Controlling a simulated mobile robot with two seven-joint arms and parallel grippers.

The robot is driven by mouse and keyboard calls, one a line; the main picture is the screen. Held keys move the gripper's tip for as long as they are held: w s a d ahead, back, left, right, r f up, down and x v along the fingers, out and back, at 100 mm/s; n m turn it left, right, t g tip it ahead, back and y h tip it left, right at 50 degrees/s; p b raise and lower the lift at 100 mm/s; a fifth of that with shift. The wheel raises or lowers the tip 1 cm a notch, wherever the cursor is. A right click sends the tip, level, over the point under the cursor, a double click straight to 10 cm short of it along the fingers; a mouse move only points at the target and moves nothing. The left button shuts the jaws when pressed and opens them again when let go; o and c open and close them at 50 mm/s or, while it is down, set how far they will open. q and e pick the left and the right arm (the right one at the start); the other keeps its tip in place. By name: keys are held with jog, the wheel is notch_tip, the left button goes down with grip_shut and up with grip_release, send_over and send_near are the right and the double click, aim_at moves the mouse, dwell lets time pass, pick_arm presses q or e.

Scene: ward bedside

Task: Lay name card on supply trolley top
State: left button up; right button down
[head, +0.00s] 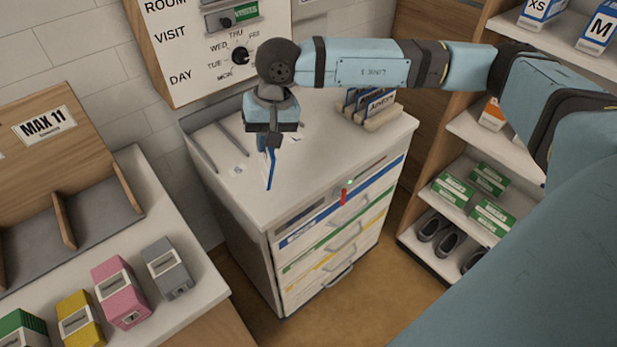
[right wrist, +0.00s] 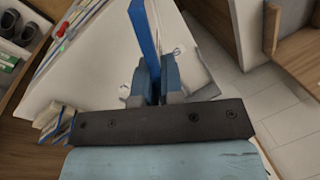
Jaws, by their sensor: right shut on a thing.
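The supply trolley (head: 290,245) stands in the middle of the head view, with a white top (head: 213,150) and drawers with coloured stripes. My right gripper (head: 270,150) is over the left part of that top, pointing down. It is shut on a thin card with a blue edge (head: 271,170), held on edge. In the right wrist view the blue-edged card (right wrist: 143,40) stands between the fingers (right wrist: 157,85), with the white trolley top (right wrist: 95,70) behind it. I cannot tell whether the card's lower edge touches the top. My left gripper is not in view.
A card rack (head: 370,112) holding several blue-edged cards stands at the trolley top's back right. Small markings lie on the top. A wall board (head: 215,45) is behind. A counter (head: 190,300) with coloured boxes is at left, a shelf unit (head: 465,140) at right.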

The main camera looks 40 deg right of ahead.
jog(key=w+d+f+m+t+b, duration=0.35)
jog(key=d+m+b, duration=0.35)
jog(key=b, duration=0.6)
jog(key=w+d+f+m+t+b, duration=0.25)
jog(key=d+m+t+b, duration=0.2)
jog(key=d+b, duration=0.6)
jog(key=shift+t, duration=0.4)
jog(key=f+b, duration=0.2)
jog(key=b, duration=0.1)
jog(key=a+f+b, duration=0.1)
jog(key=f+b, duration=0.2)
jog(key=a+f+b, duration=0.1)
jog(key=f+b, duration=0.2)
jog(key=shift+s+f, duration=0.1)
jog(key=shift+f, duration=0.1)
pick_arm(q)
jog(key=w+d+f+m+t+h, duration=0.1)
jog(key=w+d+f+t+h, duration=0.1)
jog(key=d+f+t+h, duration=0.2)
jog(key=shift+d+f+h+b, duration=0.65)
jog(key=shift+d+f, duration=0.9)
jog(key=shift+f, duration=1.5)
pick_arm(e)
jog(key=shift+f, duration=0.7)
jog(key=c, duration=1.4)
grip_release()
